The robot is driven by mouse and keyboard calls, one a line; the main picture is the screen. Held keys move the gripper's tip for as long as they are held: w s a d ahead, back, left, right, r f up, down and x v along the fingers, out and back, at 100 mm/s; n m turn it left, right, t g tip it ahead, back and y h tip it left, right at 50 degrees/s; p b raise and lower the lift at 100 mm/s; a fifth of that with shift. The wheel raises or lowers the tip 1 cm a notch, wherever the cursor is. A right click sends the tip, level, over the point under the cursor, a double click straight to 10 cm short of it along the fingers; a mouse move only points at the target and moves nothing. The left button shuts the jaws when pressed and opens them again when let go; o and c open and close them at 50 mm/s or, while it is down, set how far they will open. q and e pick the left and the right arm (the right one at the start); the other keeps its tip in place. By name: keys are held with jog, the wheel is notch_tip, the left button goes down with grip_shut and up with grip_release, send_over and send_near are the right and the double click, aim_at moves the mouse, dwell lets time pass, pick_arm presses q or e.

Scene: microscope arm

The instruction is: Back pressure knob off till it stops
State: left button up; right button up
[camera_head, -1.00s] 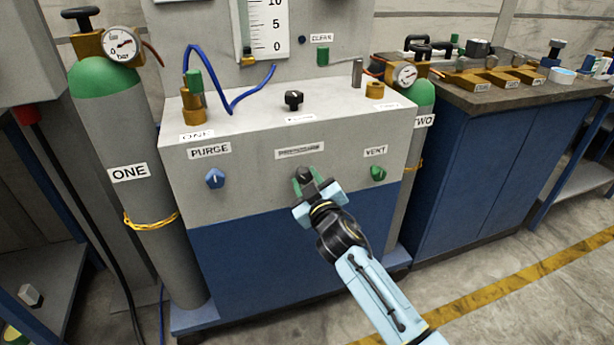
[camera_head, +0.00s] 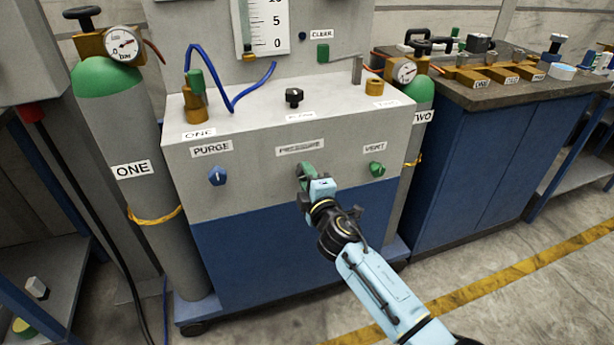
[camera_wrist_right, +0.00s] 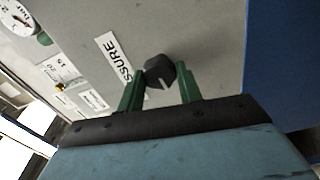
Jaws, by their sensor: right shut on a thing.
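The pressure knob is a dark faceted knob (camera_wrist_right: 160,72) with a pale pointer line. It sits on the grey front panel below the PRESSURE label (camera_head: 299,150). My right gripper (camera_head: 305,172) is at the knob, with its green fingers on either side of it. The right wrist view shows the right gripper (camera_wrist_right: 158,92) shut on the knob, its body rolled relative to the label. In the head view the fingers mostly hide the knob. My left gripper is in neither current view.
The blue purge knob (camera_head: 217,175) is left on the same panel and the green vent knob (camera_head: 377,169) is close on the right. Grey cylinder ONE (camera_head: 130,195) stands at the left. A blue bench (camera_head: 490,160) stands at the right. The floor in front is open.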

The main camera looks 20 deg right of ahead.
pick_arm(q)
jog(key=shift+w+a+f+p, duration=0.1)
jog(key=shift+a+f+p, duration=0.1)
jog(key=shift+f, duration=0.35)
jog(key=shift+w+a+f+p, duration=0.15)
jog(key=shift+f+p, duration=0.1)
jog(key=shift+f, duration=0.3)
jog(key=shift+w+a+f+p, duration=0.1)
jog(key=shift+a+f+p, duration=0.1)
jog(key=shift+f, duration=0.35)
pick_arm(e)
jog(key=shift+n, duration=3.7)
pick_arm(q)
jog(key=shift+a+f, duration=0.1)
jog(key=shift+f, duration=0.05)
pick_arm(e)
jog(key=o, duration=1)
pick_arm(q)
jog(key=shift+s+d, duration=0.2)
jog(key=shift+s, duration=0.05)
